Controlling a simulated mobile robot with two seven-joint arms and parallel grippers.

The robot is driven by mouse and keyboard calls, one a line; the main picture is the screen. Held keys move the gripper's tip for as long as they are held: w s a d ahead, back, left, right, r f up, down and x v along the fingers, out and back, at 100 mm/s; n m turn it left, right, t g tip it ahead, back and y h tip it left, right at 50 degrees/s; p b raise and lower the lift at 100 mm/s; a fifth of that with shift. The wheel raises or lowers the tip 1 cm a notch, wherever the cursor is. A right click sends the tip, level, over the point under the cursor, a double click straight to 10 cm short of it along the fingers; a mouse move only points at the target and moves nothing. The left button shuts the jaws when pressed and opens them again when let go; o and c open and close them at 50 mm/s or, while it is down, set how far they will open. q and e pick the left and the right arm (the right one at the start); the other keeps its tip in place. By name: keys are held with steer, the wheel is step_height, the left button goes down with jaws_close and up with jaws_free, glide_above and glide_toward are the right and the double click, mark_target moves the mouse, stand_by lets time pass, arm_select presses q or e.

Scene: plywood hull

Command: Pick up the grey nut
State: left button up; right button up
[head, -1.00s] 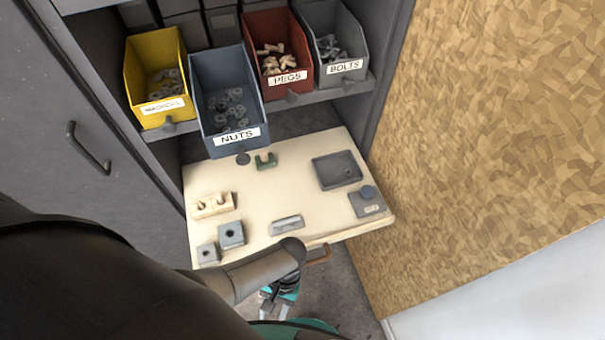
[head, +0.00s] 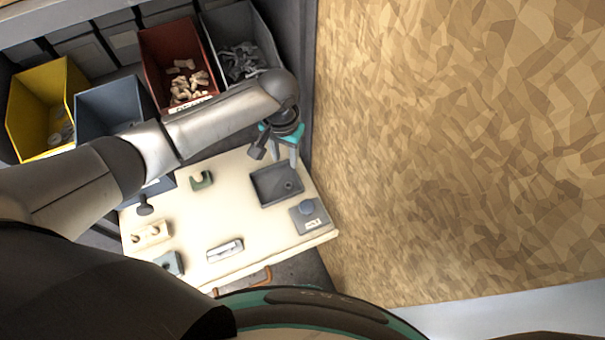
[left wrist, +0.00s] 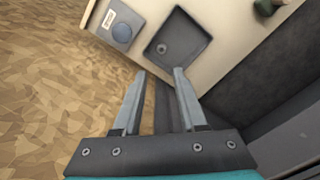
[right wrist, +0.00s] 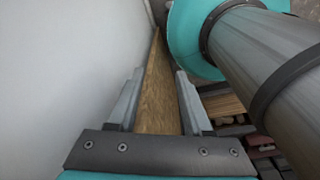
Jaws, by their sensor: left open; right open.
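A small grey round piece, which looks like the grey nut (head: 291,185), lies in the dark grey tray (head: 262,196) at the right of the pale shelf board. In the left wrist view the nut (left wrist: 162,48) sits toward one corner of the tray (left wrist: 186,22). My left gripper (head: 287,155) is open and empty, above the board's back right, just behind the tray. In the left wrist view its fingertips (left wrist: 159,72) are spread short of the tray's edge. My right gripper (right wrist: 159,72) is open and empty beside a pale wall, away from the board.
Yellow (head: 38,100), blue (head: 105,108), red (head: 165,60) and grey (head: 240,40) bins stand behind; my left arm partly hides the blue one. A grey block with a round knob (head: 308,214) lies near the tray. A chipboard wall (head: 440,150) rises at right.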

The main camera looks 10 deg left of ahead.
arm_select(q)
steer(key=f, duration=0.1)
steer(key=b, duration=0.3)
glide_above(288, 185)
step_height(288, 185, down, 8)
steer(key=shift+s+d+f, duration=0.15)
steer(key=shift+f, duration=0.75)
steer(key=shift+f+b, duration=0.95)
steer(key=shift+f, duration=1.4)
arm_select(e)
steer(key=f, duration=0.5)
steer(key=shift+s+d, duration=0.15)
steer(key=shift+s, duration=0.2)
steer(key=shift+r, duration=0.1)
arm_select(q)
jaws_close()
arm_select(e)
steer(key=shift+s, duration=0.1)
